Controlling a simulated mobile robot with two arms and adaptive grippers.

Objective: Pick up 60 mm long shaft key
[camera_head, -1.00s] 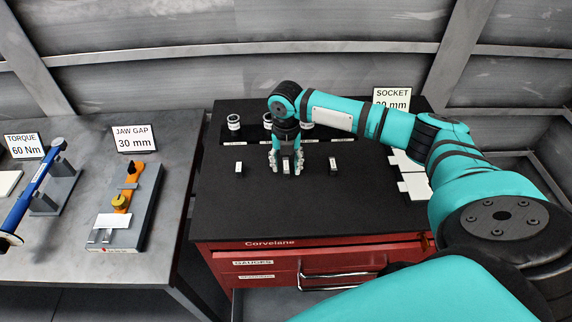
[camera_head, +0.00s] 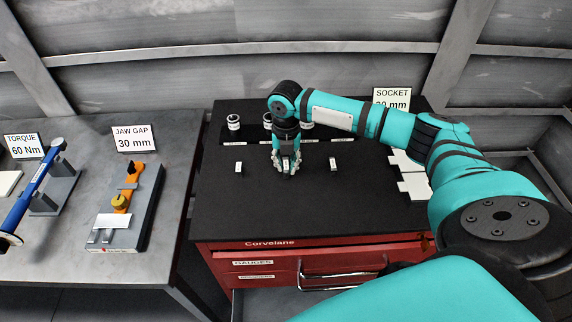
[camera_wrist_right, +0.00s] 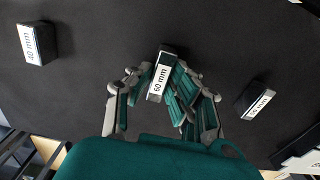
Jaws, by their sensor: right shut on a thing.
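The 60 mm shaft key (camera_wrist_right: 158,85) is a small dark block with a white "60 mm" label, in the middle of the right wrist view. In the head view it (camera_head: 286,167) is the middle one of three keys on the black cabinet top. My right gripper (camera_wrist_right: 163,88) points down and is shut on this key, its fingers on both sides. In the head view the right gripper (camera_head: 287,164) is at the cabinet top; I cannot tell whether the key is lifted. My left gripper is not in view.
Two other labelled keys stand on the left (camera_head: 239,167) and right (camera_head: 333,164) of the gripper. Sockets (camera_head: 234,122) stand in a row behind. White cards (camera_head: 413,185) lie at the right. A bench (camera_head: 60,240) with tools is at the left.

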